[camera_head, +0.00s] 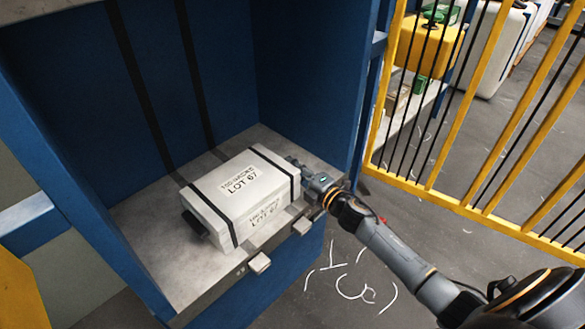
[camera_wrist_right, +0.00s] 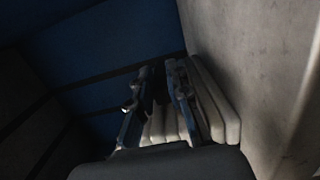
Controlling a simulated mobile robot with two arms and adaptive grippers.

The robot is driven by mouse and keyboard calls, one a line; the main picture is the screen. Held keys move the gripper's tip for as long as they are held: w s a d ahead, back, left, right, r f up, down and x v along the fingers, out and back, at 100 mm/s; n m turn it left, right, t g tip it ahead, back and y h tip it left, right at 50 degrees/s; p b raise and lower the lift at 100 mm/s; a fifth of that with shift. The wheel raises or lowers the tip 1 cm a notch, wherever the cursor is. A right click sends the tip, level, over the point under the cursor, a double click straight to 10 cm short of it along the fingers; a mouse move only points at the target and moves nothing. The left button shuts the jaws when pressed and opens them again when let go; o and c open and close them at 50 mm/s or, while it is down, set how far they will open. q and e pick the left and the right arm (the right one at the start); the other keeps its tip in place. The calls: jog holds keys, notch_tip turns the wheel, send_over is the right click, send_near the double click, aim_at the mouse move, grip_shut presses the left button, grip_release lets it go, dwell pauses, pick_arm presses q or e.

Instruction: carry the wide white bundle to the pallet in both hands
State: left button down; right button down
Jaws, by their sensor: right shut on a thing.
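The wide white bundle (camera_head: 238,195) lies on a grey shelf (camera_head: 150,228) inside a blue bay, with two black straps around it and "LOT 67" printed on top. A black block (camera_head: 194,223) sticks out at its left end. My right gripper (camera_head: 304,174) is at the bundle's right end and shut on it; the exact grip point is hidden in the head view. In the dark right wrist view the fingers (camera_wrist_right: 158,82) show beside pale layered slabs (camera_wrist_right: 215,100). My left gripper is not in view. No pallet can be made out.
Blue bay walls (camera_head: 305,70) stand behind and on both sides of the bundle.

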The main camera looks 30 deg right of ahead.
jog(key=c, duration=1.2)
grip_release()
jog(key=shift+w, duration=0.1)
jog(key=v, duration=1.2)
